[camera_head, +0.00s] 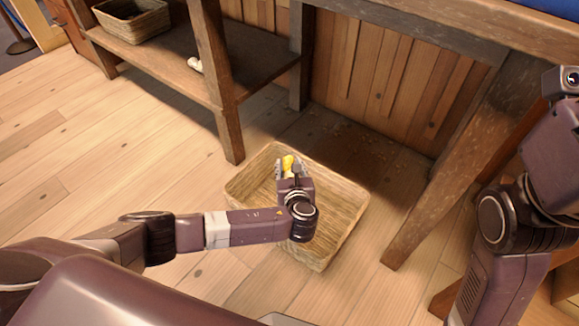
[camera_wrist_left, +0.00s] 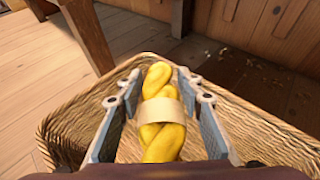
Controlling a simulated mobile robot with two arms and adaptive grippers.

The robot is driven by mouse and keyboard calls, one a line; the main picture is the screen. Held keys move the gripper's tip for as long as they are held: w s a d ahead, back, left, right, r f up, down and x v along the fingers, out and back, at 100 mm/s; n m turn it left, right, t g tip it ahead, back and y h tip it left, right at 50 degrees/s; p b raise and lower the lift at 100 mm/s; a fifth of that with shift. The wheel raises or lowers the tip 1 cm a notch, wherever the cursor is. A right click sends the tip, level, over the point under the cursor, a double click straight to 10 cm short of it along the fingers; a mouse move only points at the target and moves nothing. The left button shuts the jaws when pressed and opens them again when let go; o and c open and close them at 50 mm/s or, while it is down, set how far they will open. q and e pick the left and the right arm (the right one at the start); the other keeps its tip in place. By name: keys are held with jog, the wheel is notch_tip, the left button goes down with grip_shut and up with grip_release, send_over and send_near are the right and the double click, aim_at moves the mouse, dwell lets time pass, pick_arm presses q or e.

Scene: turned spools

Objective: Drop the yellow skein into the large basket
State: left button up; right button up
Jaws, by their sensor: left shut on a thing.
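In the left wrist view the skein (camera_wrist_left: 161,125) is a twisted yellow bundle with a pale paper band, between the two fingers of the left gripper (camera_wrist_left: 160,110). The large basket (camera_head: 345,205) is a woven tan rectangle on the wooden floor. My left gripper is over the basket, and its rim (camera_wrist_left: 60,100) surrounds the skein in the wrist view. The skein's height above the basket bottom is hard to tell. My right arm shows at the right; its fingers are out of view.
A wooden workbench stands behind the basket, with a leg (camera_head: 450,160) close to its right. A low shelf (camera_head: 165,65) at the back left holds a smaller dark basket (camera_head: 132,22) and a small white thing (camera_head: 195,64). The floor left of the basket is clear.

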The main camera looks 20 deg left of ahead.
dwell(0.3)
pick_arm(q)
jog(key=o, duration=1.2)
jog(key=shift+f, duration=0.1)
jog(key=v, duration=1.2)
